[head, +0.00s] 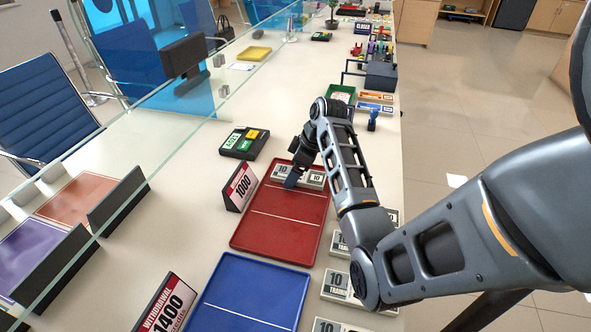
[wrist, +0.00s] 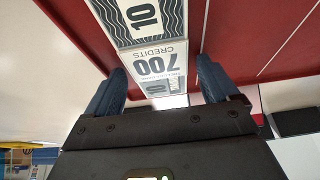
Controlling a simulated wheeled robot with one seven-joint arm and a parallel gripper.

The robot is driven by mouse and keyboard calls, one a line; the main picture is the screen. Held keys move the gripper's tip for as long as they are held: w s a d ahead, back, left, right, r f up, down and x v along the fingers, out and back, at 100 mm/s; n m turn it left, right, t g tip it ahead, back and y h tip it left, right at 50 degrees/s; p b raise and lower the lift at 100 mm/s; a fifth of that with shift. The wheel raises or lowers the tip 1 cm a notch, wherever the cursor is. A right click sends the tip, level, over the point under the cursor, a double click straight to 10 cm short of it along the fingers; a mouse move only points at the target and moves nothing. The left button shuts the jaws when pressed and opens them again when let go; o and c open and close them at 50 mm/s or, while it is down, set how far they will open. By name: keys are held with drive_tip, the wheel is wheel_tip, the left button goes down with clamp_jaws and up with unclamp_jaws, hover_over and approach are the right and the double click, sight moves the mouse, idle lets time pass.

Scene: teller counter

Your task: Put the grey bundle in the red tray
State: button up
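The red tray (head: 282,220) lies on the counter in the middle of the head view. A grey-white money bundle (head: 315,179) marked 10 lies across the far end of the tray. My gripper (head: 293,181) is down at this bundle and partly covers it. My gripper there (wrist: 160,72) appears open, with a finger on either side of the bundle and narrow gaps. Finger contact with the bundle is hard to judge.
A blue tray (head: 245,297) lies nearer, with more grey bundles (head: 338,287) to its right. A 1000 sign (head: 240,187) stands left of the red tray. A glass screen runs along the left.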

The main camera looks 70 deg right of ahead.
sight(310, 177)
drive_tip(key=p+v, duration=0.1)
drive_tip(key=v, duration=1.1)
drive_tip(key=shift+r, duration=0.2)
